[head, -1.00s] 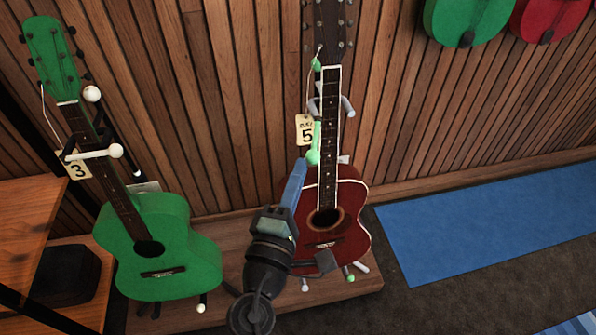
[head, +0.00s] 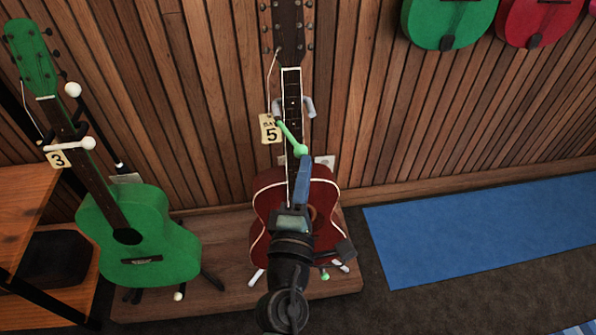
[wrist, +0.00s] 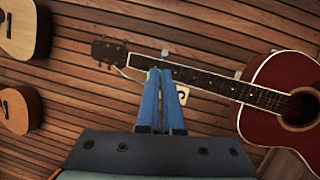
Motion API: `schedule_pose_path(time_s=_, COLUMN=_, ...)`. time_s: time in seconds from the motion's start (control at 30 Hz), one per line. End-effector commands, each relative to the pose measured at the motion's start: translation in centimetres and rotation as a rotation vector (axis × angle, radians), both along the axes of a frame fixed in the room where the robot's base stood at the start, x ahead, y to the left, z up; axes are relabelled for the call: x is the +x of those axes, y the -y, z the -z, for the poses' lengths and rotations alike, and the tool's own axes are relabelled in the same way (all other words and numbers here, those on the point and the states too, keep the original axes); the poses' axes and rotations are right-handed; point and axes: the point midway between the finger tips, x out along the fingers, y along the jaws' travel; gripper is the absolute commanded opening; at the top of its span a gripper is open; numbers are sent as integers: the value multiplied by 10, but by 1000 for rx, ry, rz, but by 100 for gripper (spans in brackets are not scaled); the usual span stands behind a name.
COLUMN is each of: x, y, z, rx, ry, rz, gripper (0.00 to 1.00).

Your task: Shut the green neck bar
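The green neck bar (head: 290,136) ends in a round green knob and slants down to the right across the lower neck of the dark red guitar (head: 268,195). Its upper left end is by the left prong of the grey neck holder (head: 308,107), near the number 5 tag (head: 271,129). My gripper (head: 304,162) has its blue fingertips just below the knob; I cannot tell whether they touch it. In the wrist view, the fingers (wrist: 160,72) are nearly together with a hint of green at their tips, and the red guitar (wrist: 255,115) lies to the right.
A green guitar (head: 155,225) with tag 3 and a white-knobbed bar (head: 72,144) stands to the left. A wooden shelf (head: 25,200) is at the far left. More guitars hang on the slatted wall (head: 370,100). A blue mat (head: 470,230) lies on open floor at right.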

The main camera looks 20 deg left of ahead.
Motion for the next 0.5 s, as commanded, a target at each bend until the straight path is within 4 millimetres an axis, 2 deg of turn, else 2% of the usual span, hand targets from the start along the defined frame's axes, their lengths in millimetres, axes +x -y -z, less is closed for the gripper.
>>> schedule_pose_path(time_s=0.3, x=28, y=25, z=-11, rx=-6, ry=-6, rz=-74, gripper=0)
schedule_pose_path(time_s=0.5, x=43, y=36, z=-3, rx=2, ry=0, rz=-137, gripper=0)
